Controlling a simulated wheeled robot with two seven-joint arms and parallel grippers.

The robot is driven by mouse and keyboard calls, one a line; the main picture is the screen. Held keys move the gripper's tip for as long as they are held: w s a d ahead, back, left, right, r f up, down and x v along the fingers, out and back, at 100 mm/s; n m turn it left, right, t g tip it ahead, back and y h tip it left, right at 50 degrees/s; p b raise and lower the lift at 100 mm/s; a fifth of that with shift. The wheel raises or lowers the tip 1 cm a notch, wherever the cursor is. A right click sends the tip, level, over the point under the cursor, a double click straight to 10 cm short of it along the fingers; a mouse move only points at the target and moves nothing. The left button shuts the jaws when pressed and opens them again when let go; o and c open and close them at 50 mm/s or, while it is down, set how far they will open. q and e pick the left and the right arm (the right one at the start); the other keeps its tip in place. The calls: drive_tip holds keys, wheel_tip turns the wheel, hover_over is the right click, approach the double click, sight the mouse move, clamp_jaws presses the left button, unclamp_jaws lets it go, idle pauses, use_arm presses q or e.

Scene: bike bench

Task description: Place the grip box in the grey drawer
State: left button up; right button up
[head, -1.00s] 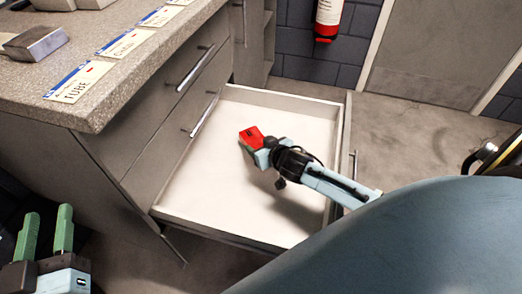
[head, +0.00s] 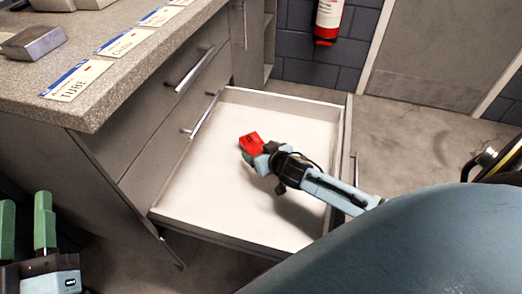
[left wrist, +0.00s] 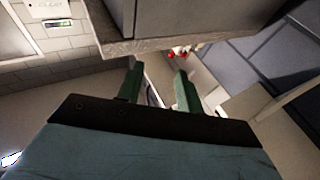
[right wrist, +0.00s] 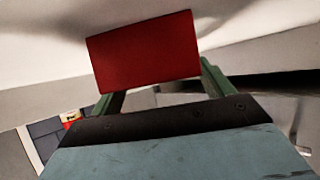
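The grip box is a small red box (head: 251,142) in the head view, over the floor of the open grey drawer (head: 200,205). It fills the upper middle of the right wrist view (right wrist: 145,52). My right gripper (head: 256,154) is at the box inside the drawer's outline, with its green fingers (right wrist: 160,90) on either side of it, shut on it. I cannot tell whether the box touches the drawer floor. My left gripper (head: 24,225) is open and empty at the lower left of the head view; its spread green fingers also show in the left wrist view (left wrist: 155,85).
The grey countertop (head: 120,60) above the drawer holds a metal block (head: 33,42) and several labels (head: 78,80). A red fire extinguisher (head: 328,20) hangs on the back wall. The drawer is otherwise empty, with free room around the box.

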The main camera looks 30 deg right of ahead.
sight(258, 148)
drive_tip(key=shift+r, duration=0.15)
drive_tip(key=p+v, duration=0.1)
drive_tip(key=v, duration=0.2)
drive_tip(key=shift+p, duration=0.35)
drive_tip(key=p+v, duration=0.1)
drive_tip(key=v, duration=0.2)
drive_tip(key=shift+s, duration=0.1)
use_arm(q)
drive_tip(key=s+a+f+g+y+p, duration=0.1)
drive_tip(key=s+a+f+g+y, duration=0.1)
drive_tip(key=f+g, duration=0.5)
drive_tip(key=s+a+f+g+y+p, duration=0.1)
drive_tip(key=s+a+f+g+y, duration=0.2)
drive_tip(key=s+f+g, duration=0.3)
wheel_tip(258, 148, down, 6)
drive_tip(key=shift+s+a+r+n+g+p, duration=0.25)
drive_tip(key=shift+s+a+n+g+p, duration=0.15)
drive_tip(key=shift+a+g, duration=0.35)
use_arm(e)
drive_tip(key=s+a+r+n+g, duration=0.1)
drive_tip(key=s+a+r+g, duration=0.1)
drive_tip(key=s, duration=0.4)
drive_tip(key=s+a+r+n+g+y, duration=0.1)
drive_tip(key=s+a+r+g, duration=0.1)
drive_tip(key=s+a+r, duration=0.3)
drive_tip(key=s+a+r+g, duration=0.2)
drive_tip(key=s+a+r, duration=0.1)
drive_tip(key=s, duration=0.4)
drive_tip(key=shift+a+n, duration=0.4)
